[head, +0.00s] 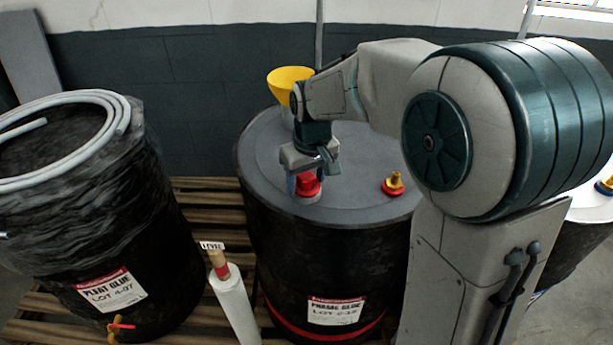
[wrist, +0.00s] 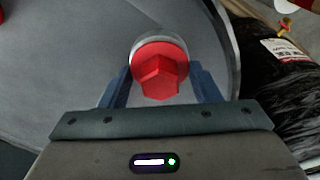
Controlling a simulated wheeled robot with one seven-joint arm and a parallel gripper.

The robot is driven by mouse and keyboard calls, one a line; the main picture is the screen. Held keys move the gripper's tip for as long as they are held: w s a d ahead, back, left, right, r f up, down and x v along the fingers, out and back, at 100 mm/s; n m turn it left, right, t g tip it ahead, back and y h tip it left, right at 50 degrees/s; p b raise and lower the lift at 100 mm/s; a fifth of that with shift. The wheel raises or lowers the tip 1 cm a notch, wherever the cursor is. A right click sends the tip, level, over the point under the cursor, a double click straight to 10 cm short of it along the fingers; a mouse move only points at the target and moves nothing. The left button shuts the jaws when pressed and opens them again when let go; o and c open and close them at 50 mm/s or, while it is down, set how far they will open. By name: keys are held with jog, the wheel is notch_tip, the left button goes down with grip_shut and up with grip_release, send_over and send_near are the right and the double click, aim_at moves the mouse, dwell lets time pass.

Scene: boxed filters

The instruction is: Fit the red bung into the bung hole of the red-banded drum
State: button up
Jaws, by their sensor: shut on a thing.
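The red-banded drum (head: 340,250) stands in the middle, black with a grey lid and a red band near its base. The red bung (head: 308,184) is at the front of its lid, upright, over a pale ring that marks the bung hole (head: 308,198). My gripper (head: 307,174) is above the lid, shut on the bung. In the wrist view the bung's hexagonal red head (wrist: 160,78) sits between the two blue fingers of my gripper (wrist: 163,82). The grey ring shows behind the bung's far edge. I cannot tell how deep the bung sits; it hides the hole.
A yellow funnel (head: 290,76) stands at the lid's back, and a red-and-yellow fitting (head: 394,186) on its right. A wrapped black drum (head: 85,230) with a grey hose (head: 110,135) stands left. A white roll (head: 233,300) stands between the drums. Wooden pallet slats (head: 205,210) lie below.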

aim_at(311, 191)
jog(key=shift+f, duration=0.2)
jog(key=o, duration=1)
jog(key=shift+o, duration=0.2)
jog(key=shift+r, duration=0.15)
notch_tip(311, 191, up, 14)
jog(key=s, duration=0.2)
jog(key=shift+d+f+b, duration=0.25)
jog(key=shift+d+b, duration=0.15)
jog(key=shift+d, duration=0.05)
jog(key=s+d+f+m, duration=0.2)
jog(key=s+d+f, duration=0.3)
jog(key=s, duration=0.3)
jog(key=s+d+f+m+t, duration=0.1)
jog(key=s+d+f+m, duration=0.2)
jog(key=s+d+f, duration=0.3)
jog(key=s+d, duration=0.2)
jog(key=s, duration=0.1)
jog(key=shift+s+m+h, duration=0.15)
jog(key=shift+m+h, duration=0.15)
jog(key=shift+h, duration=0.1)
